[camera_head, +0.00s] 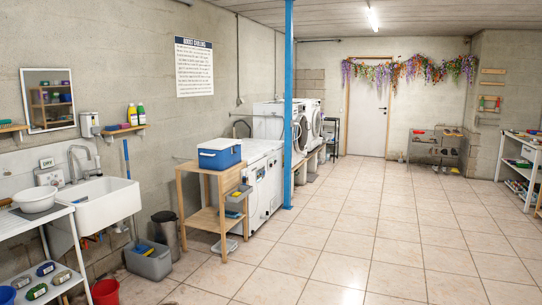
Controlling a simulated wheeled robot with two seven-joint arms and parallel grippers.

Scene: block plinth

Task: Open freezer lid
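A long white chest appliance, which looks like the freezer (263,197), stands along the left wall, left of the blue post. Its flat white lid (262,148) appears shut. A wooden stand in front covers part of its near end. A dark panel shows on its front face. Neither of my grippers is in view.
The wooden stand (207,217) holds a blue cooler box with a white lid (219,153) and a grey bin. A blue post (288,100) stands at the freezer's far end. White washing machines (303,125) stand beyond. The tiled floor (370,230) on the right is clear.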

